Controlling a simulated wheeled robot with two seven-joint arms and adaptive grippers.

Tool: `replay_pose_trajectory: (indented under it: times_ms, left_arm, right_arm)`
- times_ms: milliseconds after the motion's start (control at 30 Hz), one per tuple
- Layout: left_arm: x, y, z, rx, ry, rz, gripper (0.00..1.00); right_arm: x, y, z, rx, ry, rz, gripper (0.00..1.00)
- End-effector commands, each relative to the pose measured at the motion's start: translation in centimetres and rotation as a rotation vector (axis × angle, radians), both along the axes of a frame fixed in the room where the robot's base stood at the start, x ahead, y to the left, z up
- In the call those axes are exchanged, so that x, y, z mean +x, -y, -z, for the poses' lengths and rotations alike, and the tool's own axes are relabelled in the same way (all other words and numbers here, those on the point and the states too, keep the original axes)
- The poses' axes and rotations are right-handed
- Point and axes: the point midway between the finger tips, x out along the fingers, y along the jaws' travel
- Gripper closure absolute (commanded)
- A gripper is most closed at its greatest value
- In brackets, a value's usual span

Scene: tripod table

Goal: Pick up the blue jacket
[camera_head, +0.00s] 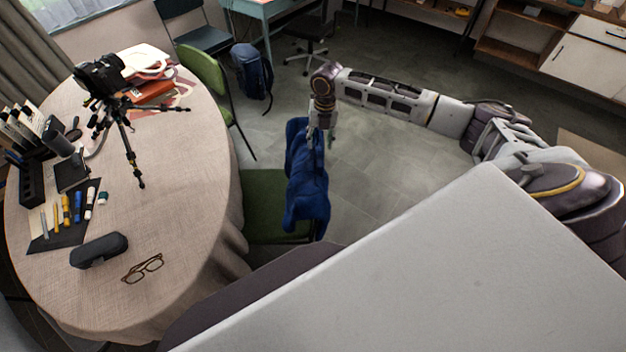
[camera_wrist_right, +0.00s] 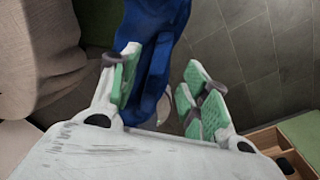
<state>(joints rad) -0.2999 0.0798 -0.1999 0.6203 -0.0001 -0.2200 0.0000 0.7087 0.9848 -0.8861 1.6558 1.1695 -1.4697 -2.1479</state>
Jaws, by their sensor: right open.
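The blue jacket (camera_head: 306,190) hangs over the back of a green-seated chair beside the round table, and its lower part hangs down past the seat. My right gripper (camera_head: 322,132) is at the top of the jacket, pointing down. In the right wrist view, its green-padded fingers (camera_wrist_right: 162,65) are spread apart. The jacket (camera_wrist_right: 155,50) shows between and beyond them, nearer the left finger. I cannot tell whether either finger touches the cloth. My left gripper is not in view.
The round table (camera_head: 180,225) on the left bears a camera on a tripod (camera_head: 118,115), pens, a dark case (camera_head: 98,250) and glasses (camera_head: 142,268). A green chair (camera_head: 203,75) and a blue backpack (camera_head: 251,75) stand behind. Open floor lies right of the jacket.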

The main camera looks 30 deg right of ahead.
Motion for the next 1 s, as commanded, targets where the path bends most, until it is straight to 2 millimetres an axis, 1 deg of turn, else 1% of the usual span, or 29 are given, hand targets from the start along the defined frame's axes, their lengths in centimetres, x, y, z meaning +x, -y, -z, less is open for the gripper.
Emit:
replay_pose_trajectory:
  times_ms: [467, 667, 900, 1000]
  left_arm:
    - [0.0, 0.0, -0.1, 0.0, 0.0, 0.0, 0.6]
    - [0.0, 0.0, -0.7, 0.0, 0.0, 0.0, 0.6]
    - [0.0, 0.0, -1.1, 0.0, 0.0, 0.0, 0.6]
    - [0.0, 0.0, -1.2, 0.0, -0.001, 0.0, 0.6]
  right_arm:
    - [-0.1, 0.0, 0.5, 0.0, -0.001, 0.001, 0.54]
    - [-0.3, -0.3, 2.1, 0.0, -0.002, 0.001, 0.54]
    - [-0.3, -0.6, 4.7, 0.0, -0.001, 0.001, 0.54]
    - [-0.3, -0.6, 5.2, 0.0, -0.001, 0.001, 0.54]
